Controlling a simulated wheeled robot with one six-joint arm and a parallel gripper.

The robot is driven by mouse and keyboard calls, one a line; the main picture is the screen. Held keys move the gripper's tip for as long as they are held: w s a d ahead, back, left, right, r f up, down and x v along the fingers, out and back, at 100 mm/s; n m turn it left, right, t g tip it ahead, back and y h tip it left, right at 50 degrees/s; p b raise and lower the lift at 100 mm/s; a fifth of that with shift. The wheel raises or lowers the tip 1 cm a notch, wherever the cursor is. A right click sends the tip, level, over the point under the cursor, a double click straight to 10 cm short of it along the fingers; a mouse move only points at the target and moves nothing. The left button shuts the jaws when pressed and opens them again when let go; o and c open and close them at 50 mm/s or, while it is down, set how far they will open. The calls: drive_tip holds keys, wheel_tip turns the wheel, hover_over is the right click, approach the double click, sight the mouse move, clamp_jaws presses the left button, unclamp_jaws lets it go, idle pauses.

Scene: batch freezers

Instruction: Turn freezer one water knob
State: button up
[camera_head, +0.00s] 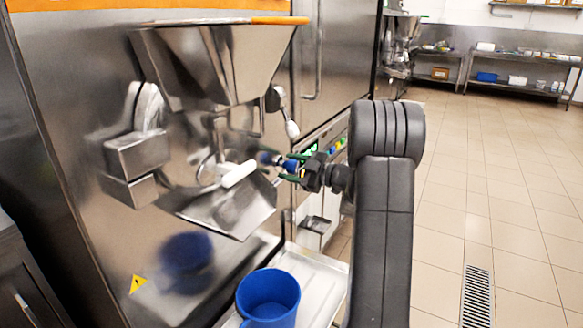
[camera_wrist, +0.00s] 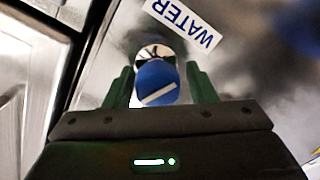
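The water knob (camera_wrist: 157,84) is round and blue with a white line across its face, tilted up to the right. It sits on the freezer front beside a "WATER" label (camera_wrist: 182,22). In the head view the knob (camera_head: 290,166) is at the right part of the first freezer (camera_head: 100,60), partly hidden by my gripper. My gripper (camera_head: 297,169) faces the freezer. In the wrist view the green fingers of my gripper (camera_wrist: 160,88) stand on both sides of the knob, open, with a narrow gap at the right. Contact at the left is unclear.
A steel hopper (camera_head: 215,65) and a spout with a white handle (camera_head: 239,174) are left of my gripper. A blue container (camera_head: 268,300) stands on a tray below. A control panel (camera_head: 325,150) is close behind. The tiled floor (camera_head: 480,190) at right is clear.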

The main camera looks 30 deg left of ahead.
drive_tip(key=shift+o, duration=0.5)
drive_tip(key=shift+d+r, duration=0.1)
drive_tip(key=shift+d, duration=0.3)
drive_tip(key=d+p, duration=0.1)
drive_tip(key=d, duration=1.2)
drive_tip(key=shift+s+r, duration=0.3)
drive_tip(key=shift+s, duration=0.1)
drive_tip(key=a, duration=0.9)
drive_tip(key=w+a+b, duration=0.1)
drive_tip(key=a, duration=0.4)
drive_tip(key=shift+f, duration=0.3)
drive_tip(key=shift+d, duration=0.1)
